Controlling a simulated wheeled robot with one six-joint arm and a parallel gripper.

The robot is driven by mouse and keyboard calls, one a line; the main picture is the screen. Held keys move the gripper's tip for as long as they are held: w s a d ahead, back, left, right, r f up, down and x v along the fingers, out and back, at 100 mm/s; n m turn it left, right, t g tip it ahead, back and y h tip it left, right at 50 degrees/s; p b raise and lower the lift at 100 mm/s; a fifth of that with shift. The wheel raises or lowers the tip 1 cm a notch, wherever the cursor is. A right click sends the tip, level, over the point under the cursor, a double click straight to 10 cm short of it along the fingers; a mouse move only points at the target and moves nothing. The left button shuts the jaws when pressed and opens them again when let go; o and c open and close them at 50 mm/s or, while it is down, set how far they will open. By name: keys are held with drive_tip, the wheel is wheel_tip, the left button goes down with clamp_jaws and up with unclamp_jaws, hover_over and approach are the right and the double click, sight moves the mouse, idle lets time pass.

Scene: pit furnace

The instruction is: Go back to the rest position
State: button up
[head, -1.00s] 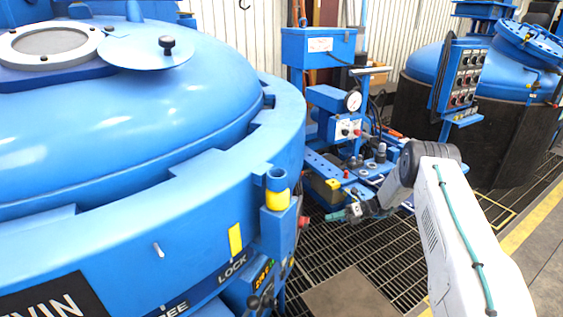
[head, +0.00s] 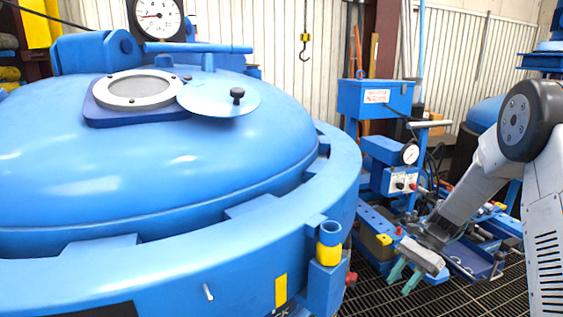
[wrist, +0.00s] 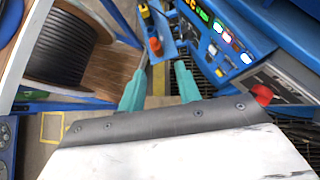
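My gripper (head: 402,278) hangs in front of the blue pump unit at the right of the head view, fingers pointing down over the floor grating. Its two teal fingers also show in the wrist view (wrist: 160,88), spread apart with nothing between them. It is open and empty. My arm reaches in from the right edge of the head view, with the elbow high.
The blue furnace vessel (head: 60,185) with its domed lid fills the left. A blue box (head: 375,98) and a pressure gauge (head: 410,153) stand behind my gripper. The wrist view shows a cable reel (wrist: 65,48) and a control panel (wrist: 225,40). Dark grating (head: 435,300) lies below.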

drive_tip(key=s+a+r+n+t+h, duration=0.1)
drive_tip(key=s+r+n+t+h, duration=0.1)
drive_tip(key=s+r+n, duration=0.2)
drive_tip(key=s+a+r+n+t+h, duration=0.2)
drive_tip(key=s+r+n+h, duration=0.1)
drive_tip(key=s+r, duration=0.8)
drive_tip(key=s+a+r+n+t+h, duration=0.2)
drive_tip(key=s+r+n, duration=0.3)
drive_tip(key=s, duration=1)
drive_tip(key=shift+r+n+h, duration=0.4)
drive_tip(key=shift+r+h, duration=0.3)
drive_tip(key=shift+r, duration=0.6)
